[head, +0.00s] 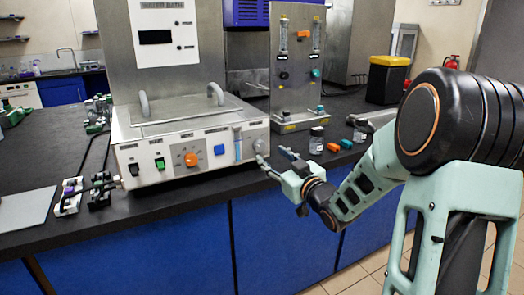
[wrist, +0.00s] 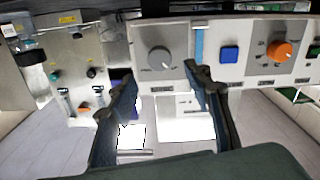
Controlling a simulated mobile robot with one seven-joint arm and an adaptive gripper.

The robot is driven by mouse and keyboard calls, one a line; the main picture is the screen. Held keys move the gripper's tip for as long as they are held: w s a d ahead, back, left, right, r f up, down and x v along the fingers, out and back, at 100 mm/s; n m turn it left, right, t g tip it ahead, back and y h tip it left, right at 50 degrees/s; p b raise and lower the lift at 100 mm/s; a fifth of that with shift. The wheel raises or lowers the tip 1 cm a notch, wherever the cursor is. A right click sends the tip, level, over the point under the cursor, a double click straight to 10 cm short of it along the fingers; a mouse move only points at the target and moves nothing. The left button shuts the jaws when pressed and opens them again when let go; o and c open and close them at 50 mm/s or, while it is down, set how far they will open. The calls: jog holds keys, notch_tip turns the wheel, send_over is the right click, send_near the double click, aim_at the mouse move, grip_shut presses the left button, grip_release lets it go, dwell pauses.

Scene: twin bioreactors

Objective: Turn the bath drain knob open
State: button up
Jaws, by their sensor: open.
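The bath unit (head: 140,133) is a pale metal box with a front panel, standing on the dark bench. A grey round knob (wrist: 160,58) sits on its panel at the right end in the head view, partly seen just above my fingertip (head: 261,147). Its label is too small to read, so I cannot confirm that it is the drain knob. My gripper (head: 274,161) is open and empty in front of that end. In the wrist view, the gripper (wrist: 160,78) has its fingers either side of the knob's line, with the knob apart from them.
The panel, upside down in the wrist view, also has a blue button (wrist: 230,54) and an orange dial (wrist: 281,51). A metal stand with valves (head: 298,65) is behind to the right. Small vials (head: 317,140) and orange and green pieces (head: 345,144) lie right of my gripper.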

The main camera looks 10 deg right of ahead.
aim_at(261, 147)
jog(key=x, duration=0.7)
jog(key=shift+b, duration=0.3)
jog(key=c, duration=1.1)
